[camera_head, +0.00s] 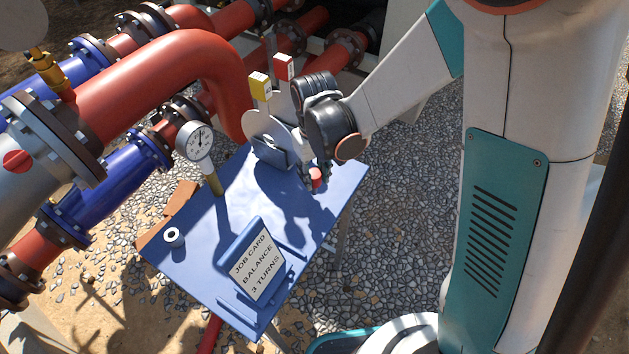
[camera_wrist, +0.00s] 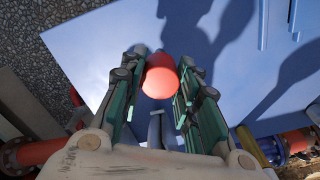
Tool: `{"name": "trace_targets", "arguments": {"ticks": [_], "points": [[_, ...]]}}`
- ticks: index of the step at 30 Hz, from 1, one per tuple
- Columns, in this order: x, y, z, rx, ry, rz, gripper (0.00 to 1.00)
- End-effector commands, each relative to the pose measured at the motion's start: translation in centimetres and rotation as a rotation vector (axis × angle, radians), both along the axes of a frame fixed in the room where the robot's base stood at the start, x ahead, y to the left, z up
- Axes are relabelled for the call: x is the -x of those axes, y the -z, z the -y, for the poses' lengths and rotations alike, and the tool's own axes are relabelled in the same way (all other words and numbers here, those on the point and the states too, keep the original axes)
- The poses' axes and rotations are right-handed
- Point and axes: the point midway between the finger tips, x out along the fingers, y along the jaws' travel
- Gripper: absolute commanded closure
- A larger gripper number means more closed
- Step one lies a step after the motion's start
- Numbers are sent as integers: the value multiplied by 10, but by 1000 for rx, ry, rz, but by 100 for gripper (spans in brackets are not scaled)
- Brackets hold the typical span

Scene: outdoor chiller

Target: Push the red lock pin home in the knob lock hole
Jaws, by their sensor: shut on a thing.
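The red lock pin (camera_head: 315,176) shows as a small red piece at my gripper (camera_head: 317,181), over the right part of the blue table. In the wrist view its rounded red end (camera_wrist: 160,80) sits between the two fingers of my gripper (camera_wrist: 161,66), which are shut on it. The rest of the pin is hidden, and I cannot tell whether it touches the table. A pale round plate (camera_head: 270,128) stands on a dark block at the table's back, left of my wrist. I cannot make out the knob lock hole.
The blue table (camera_head: 205,250) carries a job card stand (camera_head: 258,265), a pressure gauge (camera_head: 195,141) on a post and a white ring (camera_head: 174,238). Yellow (camera_head: 260,86) and red (camera_head: 284,67) tags stand behind my gripper. Large red and blue pipes fill the left. Gravel lies right of the table.

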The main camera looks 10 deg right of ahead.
Motion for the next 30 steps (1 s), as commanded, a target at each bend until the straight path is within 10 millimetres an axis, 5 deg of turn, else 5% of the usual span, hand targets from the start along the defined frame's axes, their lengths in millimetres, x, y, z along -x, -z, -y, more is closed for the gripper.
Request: {"name": "trace_targets", "arguments": {"ticks": [15, 23, 24, 27, 30], "points": [[0, -48, 0, 0, 0, 0, 100], [0, -49, 0, 0, 0, 0, 100], [0, -49, 0, 0, 0, 0, 77], [0, -49, 0, 0, 0, 0, 100], [0, -49, 0, 0, 1, 0, 100]]}}
